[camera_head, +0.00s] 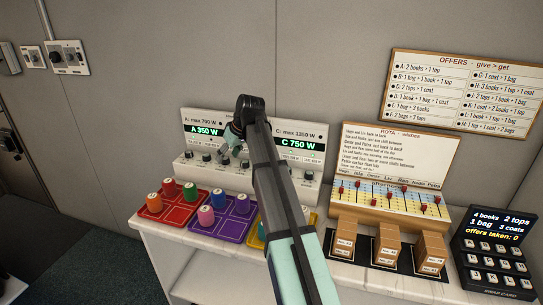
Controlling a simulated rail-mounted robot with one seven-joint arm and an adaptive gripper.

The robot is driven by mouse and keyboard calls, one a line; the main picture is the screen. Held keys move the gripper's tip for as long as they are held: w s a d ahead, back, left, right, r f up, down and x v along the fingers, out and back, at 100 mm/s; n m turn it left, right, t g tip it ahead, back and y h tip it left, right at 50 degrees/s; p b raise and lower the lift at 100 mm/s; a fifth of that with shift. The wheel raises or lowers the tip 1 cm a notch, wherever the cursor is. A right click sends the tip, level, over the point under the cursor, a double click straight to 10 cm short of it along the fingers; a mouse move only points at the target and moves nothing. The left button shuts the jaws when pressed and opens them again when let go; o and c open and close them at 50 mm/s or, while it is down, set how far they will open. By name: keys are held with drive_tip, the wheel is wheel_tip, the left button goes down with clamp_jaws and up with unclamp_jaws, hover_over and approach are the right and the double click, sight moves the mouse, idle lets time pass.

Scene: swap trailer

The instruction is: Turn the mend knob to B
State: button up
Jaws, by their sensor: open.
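A white control panel (312,132) stands at the back of the counter. It has green readouts, "A 350 W" at left and "C 750 W" at right, and a row of small dark knobs (206,157) below. The knob labels are too small to read, so I cannot tell which is the mend knob or where it points. My gripper (230,137) is open in front of the panel's middle, above the knob row. It appears empty; I cannot tell whether it touches a knob. My arm hides the panel's centre and some knobs.
Colored trays, red (160,213) and purple (232,234), hold pegs in front of the panel. A rota board (395,160) with sliders, several small boxes (388,243) and a black keypad (495,255) stand at right. An offers board (462,92) hangs on the wall.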

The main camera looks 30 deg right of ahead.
drive_tip(key=s+d+r+m+h+p, duration=0.1)
drive_tip(key=s+d+r, duration=0.15)
drive_tip(key=d, duration=0.55)
drive_tip(key=s+d+r+m+h+p, duration=0.15)
drive_tip(key=d+r, duration=0.25)
drive_tip(key=d, duration=0.5)
drive_tip(key=p+x, duration=0.1)
drive_tip(key=x, duration=0.5)
drive_tip(key=p+x, duration=0.1)
drive_tip(key=x, duration=0.4)
drive_tip(key=p+x, duration=0.1)
drive_tip(key=x, duration=0.5)
drive_tip(key=shift+s+a+f, duration=0.2)
drive_tip(key=shift+a+f, duration=0.15)
drive_tip(key=shift+f, duration=0.1)
drive_tip(key=c, duration=1.1)
